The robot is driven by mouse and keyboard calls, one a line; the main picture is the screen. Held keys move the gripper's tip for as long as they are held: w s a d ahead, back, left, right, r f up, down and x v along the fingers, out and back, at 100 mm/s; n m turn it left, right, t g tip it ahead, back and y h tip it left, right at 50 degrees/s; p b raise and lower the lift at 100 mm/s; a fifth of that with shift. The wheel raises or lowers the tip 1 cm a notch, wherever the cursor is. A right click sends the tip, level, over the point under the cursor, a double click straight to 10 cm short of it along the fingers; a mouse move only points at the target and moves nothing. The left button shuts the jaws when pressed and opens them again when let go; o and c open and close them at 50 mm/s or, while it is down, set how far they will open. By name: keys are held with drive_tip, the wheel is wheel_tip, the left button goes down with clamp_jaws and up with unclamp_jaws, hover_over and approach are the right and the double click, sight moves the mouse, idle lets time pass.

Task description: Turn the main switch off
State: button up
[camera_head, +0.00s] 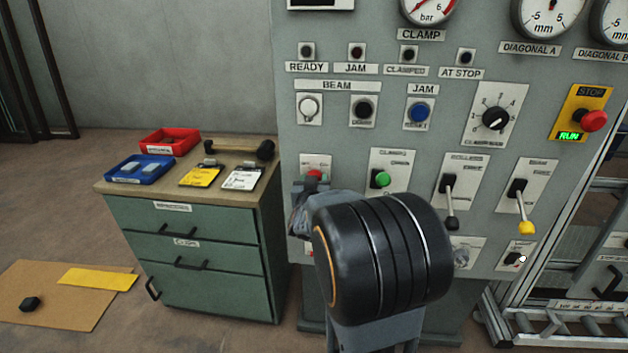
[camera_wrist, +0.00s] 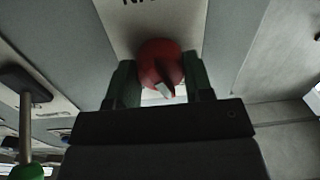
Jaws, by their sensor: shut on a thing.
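The main switch appears as a red rotary knob (camera_wrist: 158,58) with a pale pointer mark, on a light plate whose lettering is only partly in view. In the head view its red top (camera_head: 315,175) shows on the lower left of the grey panel, mostly hidden by my wrist. My gripper (camera_wrist: 161,88) has one dark green finger on each side of the knob and is shut on it. In the head view my gripper (camera_head: 307,197) is at the panel, largely covered by my black wrist joint. The knob's exact angle is hard to read.
A red stop button (camera_head: 593,121) sits above a lit RUN sign (camera_head: 570,136). A green drawer cabinet (camera_head: 190,245) stands close on the left.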

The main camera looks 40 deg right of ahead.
drive_tip(key=shift+n+p, duration=0.3)
drive_tip(key=shift+n, duration=0.5)
drive_tip(key=shift+f, duration=0.1)
drive_tip(key=o, duration=0.9)
drive_tip(key=shift+o, duration=0.2)
drive_tip(key=shift+a, duration=0.1)
